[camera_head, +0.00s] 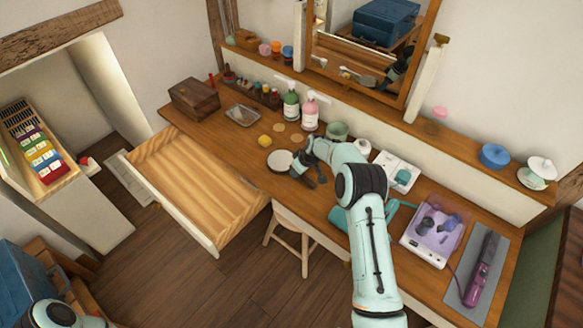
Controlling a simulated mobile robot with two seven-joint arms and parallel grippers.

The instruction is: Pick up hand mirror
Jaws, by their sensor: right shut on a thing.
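The hand mirror (280,161) appears as a pale round disc with a dark rim, at the dressing table's front edge beside the open drawer. My right gripper (308,174) is at its right side and is shut on it, where the handle seems to be; the fingers hide the handle. I cannot tell whether the mirror touches the tabletop. Only a part of my left arm shows at the bottom left; its gripper is out of view.
The dressing table (210,128) has an open, empty drawer (195,190). A green bottle (291,106) and a pink bottle (310,113) stand behind the gripper. A purple-and-white box (432,232) and a purple tool (481,278) lie right. A stool (291,232) stands below.

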